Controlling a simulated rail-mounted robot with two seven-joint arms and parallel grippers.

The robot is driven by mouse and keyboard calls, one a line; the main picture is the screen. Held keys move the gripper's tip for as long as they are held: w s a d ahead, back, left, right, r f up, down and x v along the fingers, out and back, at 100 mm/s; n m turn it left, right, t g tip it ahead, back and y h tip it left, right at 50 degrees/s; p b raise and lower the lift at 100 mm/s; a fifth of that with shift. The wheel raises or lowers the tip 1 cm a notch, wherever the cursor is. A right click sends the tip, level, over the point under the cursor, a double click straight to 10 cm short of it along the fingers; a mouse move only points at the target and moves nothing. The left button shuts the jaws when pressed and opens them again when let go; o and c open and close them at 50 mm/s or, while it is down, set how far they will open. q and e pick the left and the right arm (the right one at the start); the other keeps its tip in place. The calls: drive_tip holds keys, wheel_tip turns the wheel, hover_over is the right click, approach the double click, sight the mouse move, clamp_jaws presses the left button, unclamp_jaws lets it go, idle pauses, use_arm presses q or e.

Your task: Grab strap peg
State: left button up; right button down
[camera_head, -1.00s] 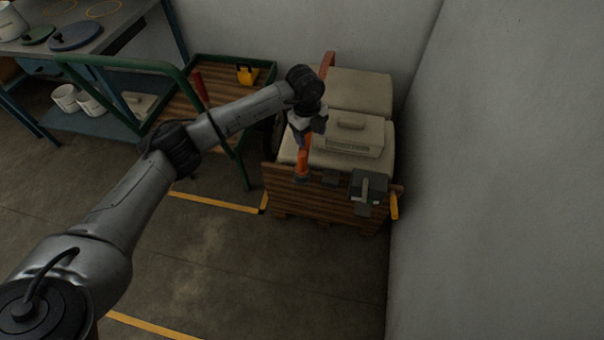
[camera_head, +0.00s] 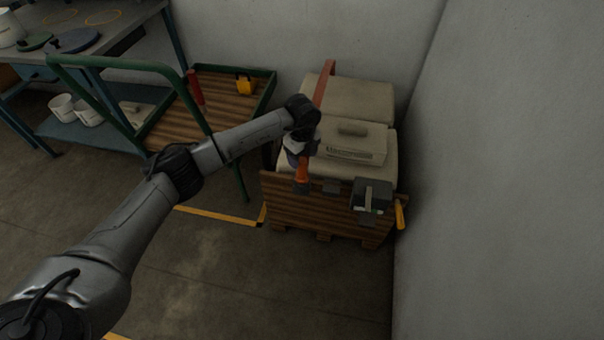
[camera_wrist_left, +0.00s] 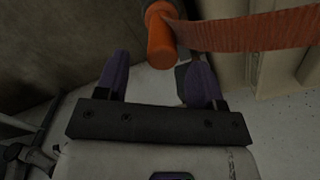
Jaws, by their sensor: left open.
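The strap peg (camera_head: 302,172) is an orange, round-ended peg at the front upper edge of the wooden crate (camera_head: 300,208). In the left wrist view the peg (camera_wrist_left: 161,38) shows with an orange-red strap (camera_wrist_left: 245,32) running from it to the right. My left gripper (camera_head: 295,158) is just above and beside the peg, hiding part of it. In the left wrist view its two purple fingers (camera_wrist_left: 158,68) are open, with the peg's end in line with the gap between them. I cannot tell whether they touch it. My right gripper is not in view.
A green-framed cart (camera_head: 262,95) stands left, and the wall (camera_head: 500,180) is close on the right.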

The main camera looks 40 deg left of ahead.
sight(302, 160)
use_arm(q)
wheel_tip(302, 160, down, 4)
drive_tip(key=b, duration=0.3)
drive_tip(key=shift+w+a, duration=0.1)
drive_tip(key=shift+w, duration=0.05)
drive_tip(key=shift+f+b, duration=0.35)
drive_tip(key=shift+f, duration=0.15)
drive_tip(key=shift+r, duration=0.1)
drive_tip(key=shift+c, duration=1.2)
drive_tip(key=c, duration=0.8)
